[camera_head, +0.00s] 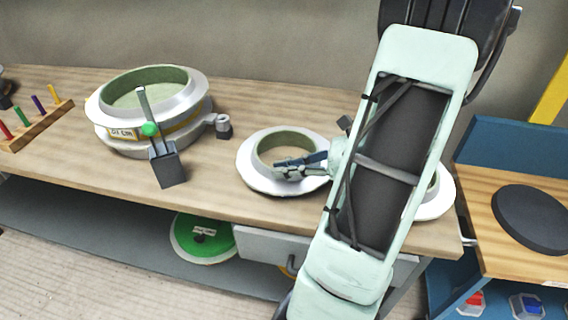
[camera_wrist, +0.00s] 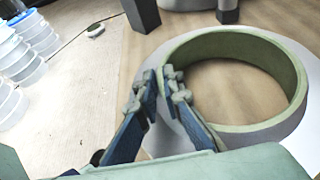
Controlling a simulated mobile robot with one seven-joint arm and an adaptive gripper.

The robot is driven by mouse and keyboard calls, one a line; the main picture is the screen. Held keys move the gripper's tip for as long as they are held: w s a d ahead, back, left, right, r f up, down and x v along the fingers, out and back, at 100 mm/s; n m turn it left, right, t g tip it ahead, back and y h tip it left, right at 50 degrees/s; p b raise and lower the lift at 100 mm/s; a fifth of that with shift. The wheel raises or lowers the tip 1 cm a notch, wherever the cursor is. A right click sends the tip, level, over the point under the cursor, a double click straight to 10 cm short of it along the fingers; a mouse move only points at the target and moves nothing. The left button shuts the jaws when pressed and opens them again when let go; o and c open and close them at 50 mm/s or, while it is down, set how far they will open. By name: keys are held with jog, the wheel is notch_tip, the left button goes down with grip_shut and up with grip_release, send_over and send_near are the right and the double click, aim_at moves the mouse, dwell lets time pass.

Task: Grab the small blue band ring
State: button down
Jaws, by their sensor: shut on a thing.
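A small ring (camera_head: 252,180) with a pale wide flange and a green inner face sits on the wooden bench. It fills the right of the wrist view (camera_wrist: 292,105). No blue band shows on its visible faces. My gripper (camera_head: 290,170) reaches it from the right in the head view. The finger pads hide the gripped spot. The ring appears level and resting on the bench.
A larger ring mould (camera_head: 110,131) with a yellow labelled band stands left, with a grey clamp (camera_head: 167,168) in front. Another white ring (camera_head: 440,197) is partly hidden behind my arm. A peg rack (camera_head: 40,127) is far left. Clear stacked tubs (camera_wrist: 15,60) show in the wrist view.

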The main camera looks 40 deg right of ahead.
jog(key=shift+d+r, duration=0.15)
jog(key=shift+r, duration=0.2)
notch_tip(320, 180, up, 3)
jog(key=shift+f+p, duration=0.15)
jog(key=shift+p, duration=0.35)
jog(key=s+r+p, duration=0.1)
jog(key=s+r, duration=0.3)
jog(key=s, duration=0.2)
jog(key=s+a+r+p, duration=0.1)
jog(key=s+r, duration=0.4)
jog(key=s, duration=0.2)
jog(key=shift+s+a+p, duration=0.2)
jog(key=shift+s+p, duration=0.05)
jog(key=shift+p, duration=0.15)
